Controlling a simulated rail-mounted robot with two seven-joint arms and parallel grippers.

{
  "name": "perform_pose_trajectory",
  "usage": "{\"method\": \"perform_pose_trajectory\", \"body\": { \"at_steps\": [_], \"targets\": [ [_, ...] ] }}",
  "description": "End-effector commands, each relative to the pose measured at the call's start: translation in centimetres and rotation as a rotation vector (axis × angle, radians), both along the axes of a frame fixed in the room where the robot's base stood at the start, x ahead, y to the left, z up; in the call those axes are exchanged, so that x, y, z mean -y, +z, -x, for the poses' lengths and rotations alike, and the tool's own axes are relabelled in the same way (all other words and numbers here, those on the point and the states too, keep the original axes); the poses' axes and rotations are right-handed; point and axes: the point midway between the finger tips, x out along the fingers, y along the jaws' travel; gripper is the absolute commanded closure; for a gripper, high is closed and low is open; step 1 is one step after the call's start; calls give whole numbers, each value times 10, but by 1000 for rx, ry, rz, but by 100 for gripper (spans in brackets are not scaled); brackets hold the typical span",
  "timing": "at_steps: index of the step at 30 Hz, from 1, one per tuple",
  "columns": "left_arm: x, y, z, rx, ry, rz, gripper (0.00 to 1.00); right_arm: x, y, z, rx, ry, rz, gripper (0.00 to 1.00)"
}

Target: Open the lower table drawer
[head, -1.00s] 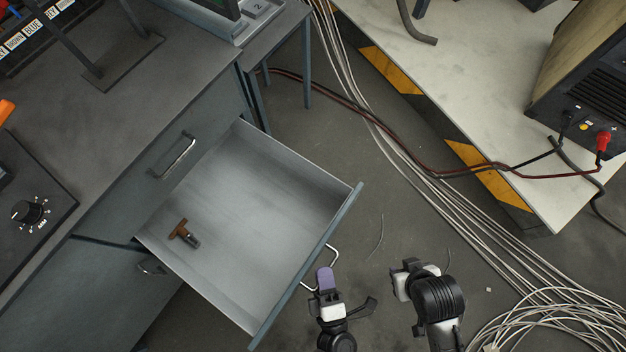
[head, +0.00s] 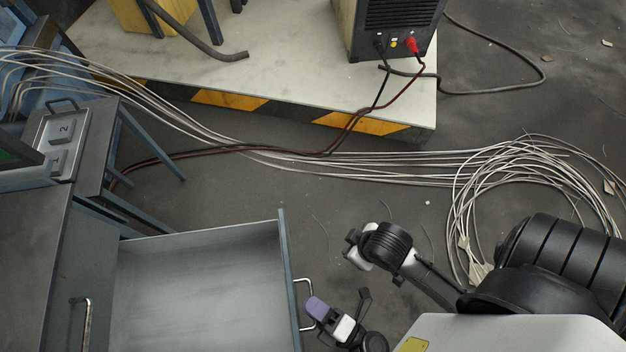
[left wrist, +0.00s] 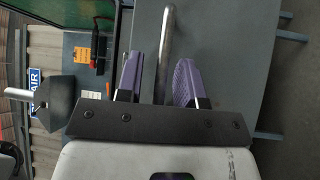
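The drawer (head: 200,290) is pulled far out from the grey table (head: 30,260), below a closed drawer front with its own handle (head: 86,325). The open drawer's front edge carries a metal bar handle (head: 308,289). My left gripper (head: 335,303) is just outside this handle, with a purple fingertip close to it. In the left wrist view, the purple fingers (left wrist: 158,85) are spread, with a metal bar (left wrist: 168,40) between them and gaps visible. My right gripper (head: 356,250) is over the floor, clear of the drawer; its fingers are not clear.
Pale cables (head: 350,168) run across the floor to a coil (head: 530,190) at the right. A low white platform (head: 290,60) with yellow-black edging holds a machine (head: 395,25) with red and black leads. Some bare floor lies between the drawer and the cables.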

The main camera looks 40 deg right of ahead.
Motion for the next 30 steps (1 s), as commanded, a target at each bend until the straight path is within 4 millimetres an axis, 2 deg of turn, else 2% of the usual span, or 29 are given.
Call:
{"method": "perform_pose_trajectory", "body": {
  "at_steps": [7, 11, 14, 24, 30],
  "targets": [
    [0, -1, 1, -1, -1, -1, 63, 2, 0, 0, 0, 5, 7, 57],
    [1, -3, 8, -4, -1, -2, 63, 3, -2, 0, -1, 6, 10, 57],
    [3, -6, 22, -5, -2, -1, 63, 3, -4, 0, -1, 6, 10, 57],
    [12, -15, 87, -5, -2, -1, 63, 2, -17, 0, 0, 4, 5, 57],
    [16, -19, 116, -2, -2, -1, 63, 0, -23, 0, -1, 1, 1, 57]
  ]
}}
